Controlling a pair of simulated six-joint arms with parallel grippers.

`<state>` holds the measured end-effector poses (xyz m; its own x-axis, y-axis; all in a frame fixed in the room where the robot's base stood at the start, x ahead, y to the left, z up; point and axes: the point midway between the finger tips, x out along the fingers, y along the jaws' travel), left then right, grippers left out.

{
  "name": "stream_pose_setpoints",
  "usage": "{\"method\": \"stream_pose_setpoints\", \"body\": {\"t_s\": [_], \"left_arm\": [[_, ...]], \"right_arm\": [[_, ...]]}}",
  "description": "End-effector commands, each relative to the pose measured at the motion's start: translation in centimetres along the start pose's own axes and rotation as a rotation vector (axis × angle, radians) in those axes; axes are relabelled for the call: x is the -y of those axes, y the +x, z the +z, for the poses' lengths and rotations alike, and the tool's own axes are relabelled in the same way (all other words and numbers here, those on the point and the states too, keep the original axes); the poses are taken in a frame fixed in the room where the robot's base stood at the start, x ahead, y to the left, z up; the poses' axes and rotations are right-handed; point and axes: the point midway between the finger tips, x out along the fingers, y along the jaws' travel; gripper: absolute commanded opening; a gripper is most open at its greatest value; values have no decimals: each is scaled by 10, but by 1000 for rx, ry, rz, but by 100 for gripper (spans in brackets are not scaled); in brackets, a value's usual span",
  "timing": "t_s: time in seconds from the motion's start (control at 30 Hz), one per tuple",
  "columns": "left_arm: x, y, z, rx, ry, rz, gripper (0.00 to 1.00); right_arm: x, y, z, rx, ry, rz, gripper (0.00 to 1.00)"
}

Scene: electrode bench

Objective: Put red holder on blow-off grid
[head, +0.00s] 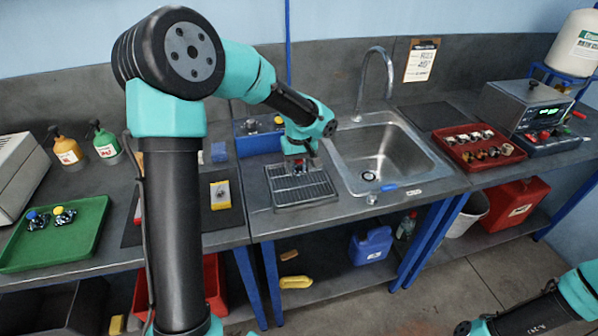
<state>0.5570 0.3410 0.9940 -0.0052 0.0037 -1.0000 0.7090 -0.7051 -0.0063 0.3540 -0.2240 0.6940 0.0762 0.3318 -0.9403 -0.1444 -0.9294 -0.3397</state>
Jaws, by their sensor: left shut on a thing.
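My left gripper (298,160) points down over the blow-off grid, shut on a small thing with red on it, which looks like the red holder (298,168). The holder is small and partly covered by the jaws. The blow-off grid (290,200) is a dark rack of bars on the bench, left of the sink. The holder is at or just above the grid's back part; I cannot tell whether it touches the bars. My right arm shows only at the bottom right corner, and its gripper is out of view.
A steel sink (415,172) with a tall tap (375,58) lies right of the grid. A blue control box (259,139) stands behind it. A red tray (512,157) with several small parts is further right. A green tray (85,243) is at the left.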

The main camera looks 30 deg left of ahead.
Motion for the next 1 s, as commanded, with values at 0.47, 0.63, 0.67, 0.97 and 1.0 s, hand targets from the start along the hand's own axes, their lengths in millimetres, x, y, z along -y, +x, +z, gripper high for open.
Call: {"method": "stream_pose_setpoints", "body": {"t_s": [0.47,0.63,0.67,0.97,1.0], "left_arm": [[0,31,0,0,0,0,19],[0,33,0,0,0,0,19],[0,34,0,0,0,0,19],[0,34,0,0,0,0,78],[0,34,0,0,0,0,78]], "right_arm": [[0,0,0,0,0,0,43],[0,0,0,0,0,0,43],[0,0,0,0,0,0,43],[0,0,0,0,0,0,43],[0,0,0,0,0,0,43]]}}
